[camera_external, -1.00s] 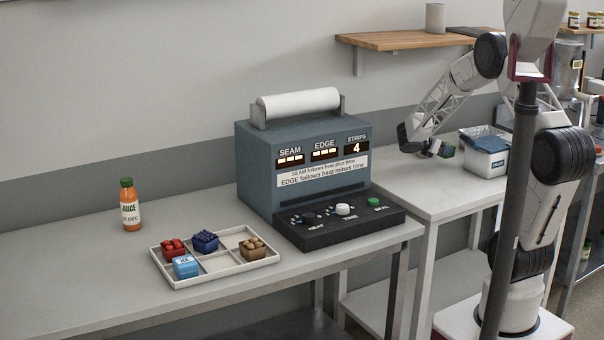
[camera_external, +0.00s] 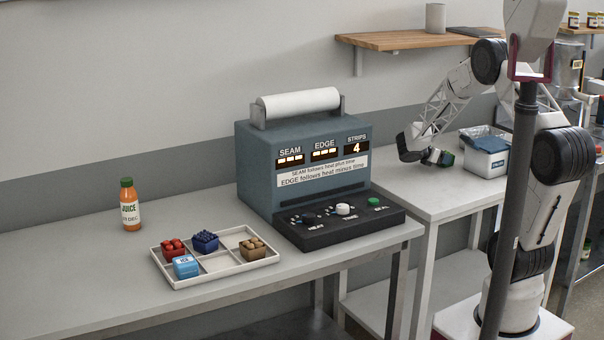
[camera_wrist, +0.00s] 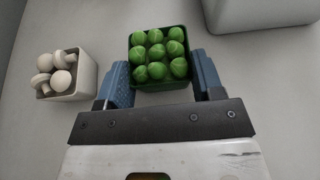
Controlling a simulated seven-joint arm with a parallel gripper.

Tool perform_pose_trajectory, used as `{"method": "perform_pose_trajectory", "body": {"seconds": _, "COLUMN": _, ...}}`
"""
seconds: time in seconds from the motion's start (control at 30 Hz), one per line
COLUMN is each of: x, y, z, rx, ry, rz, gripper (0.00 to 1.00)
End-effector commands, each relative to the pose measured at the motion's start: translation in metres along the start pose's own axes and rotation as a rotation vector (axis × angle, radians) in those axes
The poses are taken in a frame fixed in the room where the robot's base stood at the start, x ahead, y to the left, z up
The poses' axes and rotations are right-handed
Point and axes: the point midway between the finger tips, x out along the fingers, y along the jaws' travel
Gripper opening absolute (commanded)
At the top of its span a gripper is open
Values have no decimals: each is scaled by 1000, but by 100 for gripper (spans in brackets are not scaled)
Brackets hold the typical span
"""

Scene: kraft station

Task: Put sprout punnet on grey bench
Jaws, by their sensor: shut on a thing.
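The sprout punnet is a green tub with several round green sprouts. In the wrist view the sprout punnet (camera_wrist: 158,58) sits between my two blue fingers. My gripper (camera_wrist: 160,82) is shut on it. In the external view my gripper (camera_external: 430,156) holds it over the left part of the white table, and the punnet (camera_external: 445,159) shows as a small green patch, partly hidden by the gripper. Whether it touches the table is hard to tell. The grey bench (camera_external: 80,270) is the long one at the left, bearing the sealing machine.
A mushroom punnet (camera_wrist: 68,76) stands left of my gripper in the wrist view. A white bin (camera_external: 486,158) is at the right. On the grey bench are the blue-grey machine (camera_external: 270,185), a juice bottle (camera_external: 130,213) and a compartment tray (camera_external: 222,271). Bench space at far left is clear.

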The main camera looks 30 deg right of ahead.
Motion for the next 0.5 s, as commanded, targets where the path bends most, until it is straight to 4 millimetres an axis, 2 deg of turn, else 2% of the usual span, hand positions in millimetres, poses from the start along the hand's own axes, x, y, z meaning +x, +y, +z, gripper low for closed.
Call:
{"method": "perform_pose_trajectory", "body": {"seconds": 0.13, "x": 1, "y": 0, "z": -3, "rx": 0, "ry": 0, "rz": 0, "gripper": 38}}
{"method": "perform_pose_trajectory", "body": {"seconds": 0.17, "x": 1, "y": 0, "z": -3, "rx": 0, "ry": 0, "rz": 0, "gripper": 64}}
{"method": "perform_pose_trajectory", "body": {"seconds": 0.3, "x": 1, "y": 0, "z": -2, "rx": 0, "ry": 0, "rz": 0, "gripper": 86}}
{"method": "perform_pose_trajectory", "body": {"seconds": 0.5, "x": 1, "y": 0, "z": -3, "rx": 0, "ry": 0, "rz": 0, "gripper": 87}}
